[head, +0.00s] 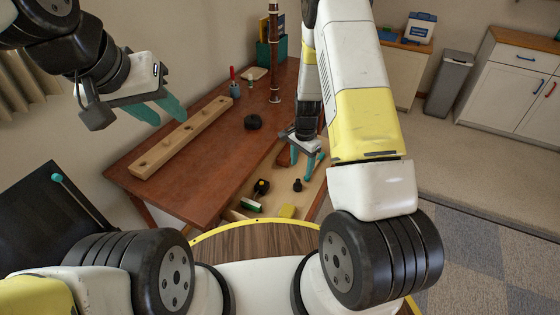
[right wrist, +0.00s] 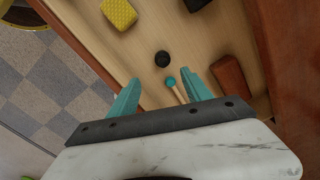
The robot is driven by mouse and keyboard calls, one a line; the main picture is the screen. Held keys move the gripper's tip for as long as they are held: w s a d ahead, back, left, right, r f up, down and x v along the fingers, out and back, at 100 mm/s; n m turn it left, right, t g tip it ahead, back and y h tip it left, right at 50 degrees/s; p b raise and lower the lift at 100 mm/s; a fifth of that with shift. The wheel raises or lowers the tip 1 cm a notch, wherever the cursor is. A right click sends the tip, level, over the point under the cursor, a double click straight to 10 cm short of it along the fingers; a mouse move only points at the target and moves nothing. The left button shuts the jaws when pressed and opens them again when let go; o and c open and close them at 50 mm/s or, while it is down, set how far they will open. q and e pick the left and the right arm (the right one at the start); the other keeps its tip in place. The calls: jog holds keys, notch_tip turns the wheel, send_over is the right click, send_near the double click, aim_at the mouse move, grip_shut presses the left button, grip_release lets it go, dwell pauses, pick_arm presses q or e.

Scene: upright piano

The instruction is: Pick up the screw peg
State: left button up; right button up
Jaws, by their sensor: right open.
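A small black peg-like piece (head: 297,185), which looks like the screw peg, stands in the open drawer (head: 272,199). In the right wrist view it shows as a dark round top (right wrist: 162,59), beyond my fingertips and apart from them. My right gripper (head: 302,172) is open above the drawer; its teal fingers also show in the right wrist view (right wrist: 163,86). A thin stick with a teal ball end (right wrist: 172,82) lies between the fingers in that picture; I cannot tell its height relative to them. My left gripper (head: 160,112) is open and empty above the table's left side.
The drawer also holds a yellow block (head: 287,211), a green-and-white brush (head: 250,204), a black-and-yellow item (head: 261,187) and a brown block (right wrist: 228,77). On the table (head: 197,182) are a long wooden bar with holes (head: 182,137), a black roll (head: 253,122) and a woodwind instrument (head: 274,60).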

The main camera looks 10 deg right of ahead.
aim_at(298, 180)
jog(key=f, duration=0.9)
jog(key=shift+w+a+f, duration=0.15)
jog(key=shift+w+a, duration=0.1)
jog(key=shift+a, duration=0.15)
jog(key=shift+c, duration=0.3)
grip_shut()
